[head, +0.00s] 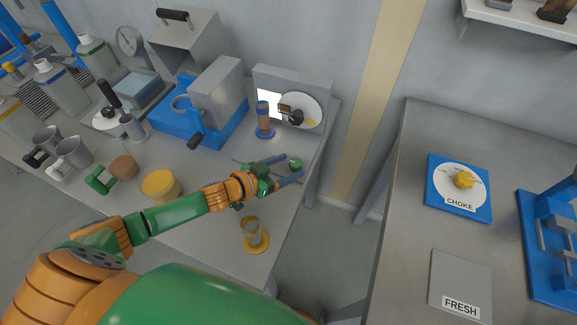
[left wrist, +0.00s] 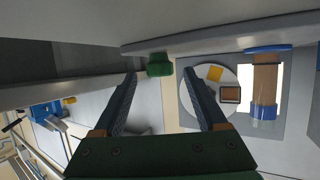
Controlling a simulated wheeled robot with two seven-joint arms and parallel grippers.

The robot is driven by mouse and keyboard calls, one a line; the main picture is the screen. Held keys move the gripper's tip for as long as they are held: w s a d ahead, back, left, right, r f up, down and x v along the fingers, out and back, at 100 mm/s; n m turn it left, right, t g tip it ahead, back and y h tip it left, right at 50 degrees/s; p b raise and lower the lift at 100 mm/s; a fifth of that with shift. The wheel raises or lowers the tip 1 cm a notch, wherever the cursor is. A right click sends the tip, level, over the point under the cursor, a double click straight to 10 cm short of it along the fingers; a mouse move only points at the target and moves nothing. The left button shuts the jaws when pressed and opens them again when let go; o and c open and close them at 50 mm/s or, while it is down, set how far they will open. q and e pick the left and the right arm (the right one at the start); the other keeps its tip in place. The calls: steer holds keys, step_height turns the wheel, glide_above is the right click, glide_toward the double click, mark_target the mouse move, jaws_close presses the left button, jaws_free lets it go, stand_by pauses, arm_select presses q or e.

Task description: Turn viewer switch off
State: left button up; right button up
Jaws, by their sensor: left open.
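The viewer looks to be the grey upright panel box (head: 290,84) at the back right of the left table. It has a lit white screen (head: 267,97) and a round white dial with a dark knob (head: 296,117). A brown cylinder with blue ends (head: 264,120) stands before the screen; it also shows in the left wrist view (left wrist: 265,85). A small green knob (head: 295,164) sits near the table's right part, just beyond my left gripper (head: 288,170). In the left wrist view the knob (left wrist: 160,66) lies between the open fingertips, apparently untouched. My right gripper is out of view.
A clear cup with a yellow base (head: 254,237) stands near the table's front right corner, close to my left arm. A blue-based machine with a crank (head: 205,105) is left of the viewer. A gap separates this table from the right one, which holds the CHOKE dial (head: 461,182).

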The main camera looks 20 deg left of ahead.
arm_select(q)
steer(key=shift+w+d+f, duration=0.15)
steer(key=shift+w, duration=0.15)
jaws_close()
